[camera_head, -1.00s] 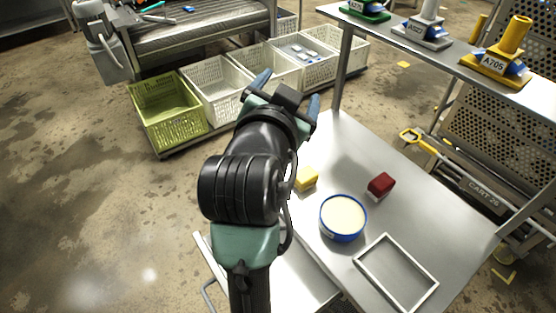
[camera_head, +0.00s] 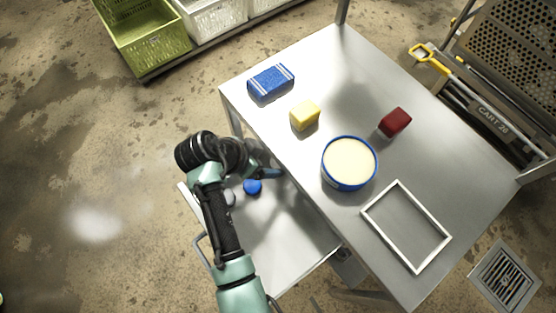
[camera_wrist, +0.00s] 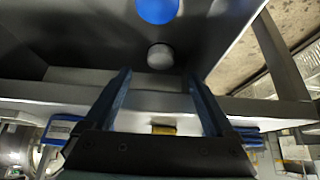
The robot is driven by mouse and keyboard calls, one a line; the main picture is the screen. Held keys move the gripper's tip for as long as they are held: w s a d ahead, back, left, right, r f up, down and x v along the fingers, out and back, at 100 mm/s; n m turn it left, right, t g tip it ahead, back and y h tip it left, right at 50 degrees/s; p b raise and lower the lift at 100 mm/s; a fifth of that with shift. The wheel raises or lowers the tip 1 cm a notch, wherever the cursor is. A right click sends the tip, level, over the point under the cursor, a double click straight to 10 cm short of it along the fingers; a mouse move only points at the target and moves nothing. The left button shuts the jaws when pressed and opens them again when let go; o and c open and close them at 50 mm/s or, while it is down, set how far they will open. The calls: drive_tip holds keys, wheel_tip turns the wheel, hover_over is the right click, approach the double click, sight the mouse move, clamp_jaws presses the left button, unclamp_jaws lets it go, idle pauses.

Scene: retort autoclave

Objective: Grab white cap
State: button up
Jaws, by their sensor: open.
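The white cap (camera_wrist: 160,56) is a small, round, greyish-white thing in the open drawer (camera_head: 285,235). In the wrist view it lies just beyond and between my fingertips. In the head view my gripper (camera_head: 268,174) is low by the table's left edge, partly hidden.
The steel table (camera_head: 330,75) beside the drawer carries a blue sponge-like block (camera_head: 270,83), a yellow block (camera_head: 304,115), a dark red block (camera_head: 395,122), a blue-rimmed tub (camera_head: 349,163) and a white frame (camera_head: 406,226). The table edge overhangs near my gripper.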

sight(275, 163)
drive_tip(key=shift+b+x, duration=0.35)
drive_tip(key=shift+x, duration=2.45)
clamp_jaws()
drive_tip(key=shift+a+r, duration=0.1)
drive_tip(key=shift+r, duration=0.05)
